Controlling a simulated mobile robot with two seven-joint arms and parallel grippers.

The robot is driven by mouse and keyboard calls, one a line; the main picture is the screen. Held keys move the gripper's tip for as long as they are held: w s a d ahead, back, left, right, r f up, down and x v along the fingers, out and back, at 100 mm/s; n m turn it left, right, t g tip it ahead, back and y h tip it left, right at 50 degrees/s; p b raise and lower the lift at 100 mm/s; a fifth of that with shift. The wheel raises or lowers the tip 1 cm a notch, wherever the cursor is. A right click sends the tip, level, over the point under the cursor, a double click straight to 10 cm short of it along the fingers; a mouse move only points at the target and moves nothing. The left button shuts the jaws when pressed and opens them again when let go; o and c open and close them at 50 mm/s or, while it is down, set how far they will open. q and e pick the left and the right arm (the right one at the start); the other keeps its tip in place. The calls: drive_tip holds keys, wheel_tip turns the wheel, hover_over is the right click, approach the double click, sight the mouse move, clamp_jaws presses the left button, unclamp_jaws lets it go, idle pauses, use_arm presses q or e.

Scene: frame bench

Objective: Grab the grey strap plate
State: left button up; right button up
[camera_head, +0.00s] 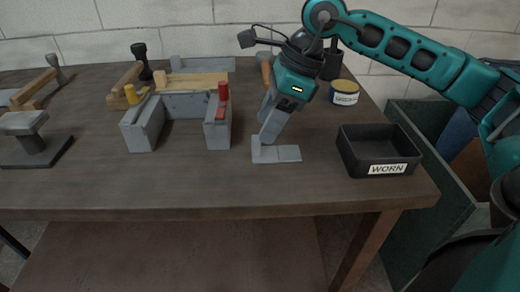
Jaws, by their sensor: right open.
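The grey strap plate (286,154) lies flat on the bench top, near the front and right of the middle. My right gripper (267,136) reaches down from the upper right, its fingers over the left part of the plate. The gripper is open. The fingers partly hide the plate's back left area, and I cannot tell whether they touch it. My left gripper is not in view.
A black tray labelled WORN (350,160) stands right of the plate. A grey frame (145,125) with yellow and red pieces stands to the left. A tin (344,93) stands behind the tray. The bench front is clear.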

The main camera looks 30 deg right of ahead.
sight(261, 154)
drive_tip(key=x, duration=0.4)
drive_tip(key=shift+w+f, duration=0.2)
drive_tip(key=shift+f, duration=0.2)
clamp_jaws()
